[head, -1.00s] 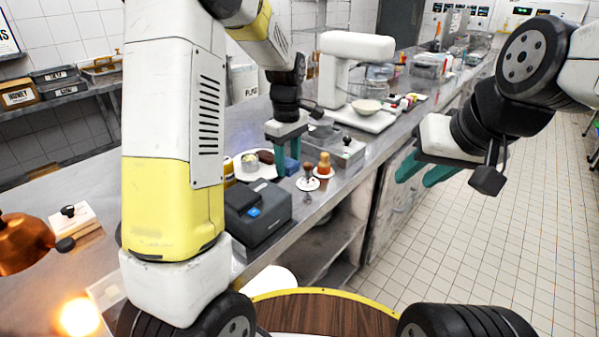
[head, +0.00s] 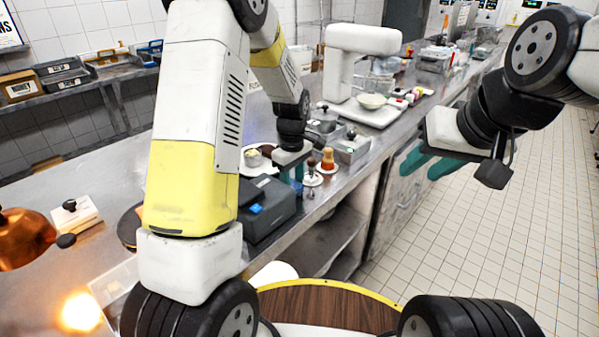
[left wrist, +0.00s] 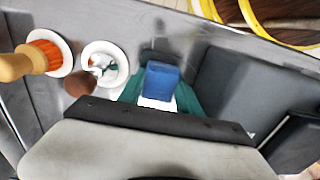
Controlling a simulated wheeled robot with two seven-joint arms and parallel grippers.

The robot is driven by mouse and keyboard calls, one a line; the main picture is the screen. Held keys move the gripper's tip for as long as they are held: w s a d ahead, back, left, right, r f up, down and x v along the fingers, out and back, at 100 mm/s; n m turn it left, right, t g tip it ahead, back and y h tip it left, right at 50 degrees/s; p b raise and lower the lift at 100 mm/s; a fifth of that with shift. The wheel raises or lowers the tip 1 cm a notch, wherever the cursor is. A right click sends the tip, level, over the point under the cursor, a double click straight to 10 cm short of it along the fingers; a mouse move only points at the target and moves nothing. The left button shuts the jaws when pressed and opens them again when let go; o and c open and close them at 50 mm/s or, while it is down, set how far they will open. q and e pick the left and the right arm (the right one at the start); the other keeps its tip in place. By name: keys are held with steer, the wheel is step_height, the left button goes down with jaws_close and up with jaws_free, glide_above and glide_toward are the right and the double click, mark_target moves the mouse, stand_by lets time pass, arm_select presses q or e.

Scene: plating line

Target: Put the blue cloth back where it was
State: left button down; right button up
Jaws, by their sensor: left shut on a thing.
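The blue cloth (left wrist: 162,80) shows in the left wrist view as a small folded blue block between the teal fingers of my left gripper (left wrist: 160,95). The gripper is shut on it. Whether the cloth touches the counter is hard to tell. My right gripper (head: 427,164) is open and empty, out over the floor to the right of the counter.
Close by stand a dark grey device (head: 266,207), an orange-bristled brush (head: 327,161) and a dark-handled tool (head: 311,168), both on small white saucers. Behind are a steel container (head: 352,148) and a white mixer (head: 345,65). The counter's front edge is near.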

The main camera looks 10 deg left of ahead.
mark_target(293, 184)
arm_select(q)
steer(key=shift+f, duration=0.1)
steer(key=c, duration=0.8)
jaws_free()
step_height(293, 184, up, 12)
steer(key=shift+s+a+r+m+t+h, duration=0.45)
steer(key=shift+s+r+m+t, duration=1.1)
steer(key=shift+s, duration=2.3)
steer(key=shift+s+a+r+m+t+h, duration=0.3)
steer(key=shift+s+a+r+m+t, duration=0.2)
steer(key=shift+s+r+m, duration=2.65)
steer(key=shift+s+a+r+m+t+h, duration=0.45)
steer(key=shift+s+r+m+t, duration=0.85)
steer(key=shift+s, duration=3.25)
steer(key=shift+r+g, duration=0.1)
steer(key=shift+g, duration=0.15)
